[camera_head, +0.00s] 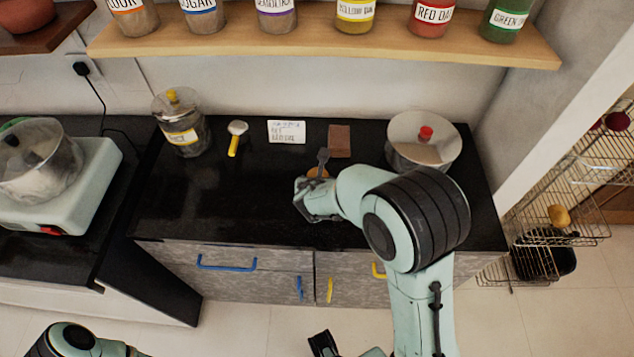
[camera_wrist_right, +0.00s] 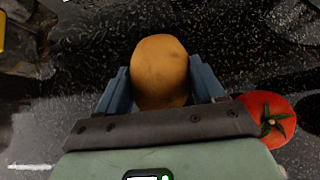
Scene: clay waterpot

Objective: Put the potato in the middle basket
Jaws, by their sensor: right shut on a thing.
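The potato (camera_wrist_right: 160,72) is a smooth, brown-orange oval in the right wrist view. It sits between the blue fingers of my right gripper (camera_wrist_right: 162,88), which is shut on it. The middle basket (camera_head: 590,226) is a wire tier of the rack at the far right, well away from my gripper. A yellow-brown item (camera_head: 559,215) lies in it.
A tomato (camera_wrist_right: 268,118) lies right of the gripper in the wrist view. A lidded pot (camera_head: 423,142), brown block (camera_head: 339,141), card (camera_head: 286,132) and jar (camera_head: 182,122) stand on the counter (camera_head: 230,195). A shelf (camera_head: 320,42) hangs above. A wall edge (camera_head: 570,120) separates counter and rack.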

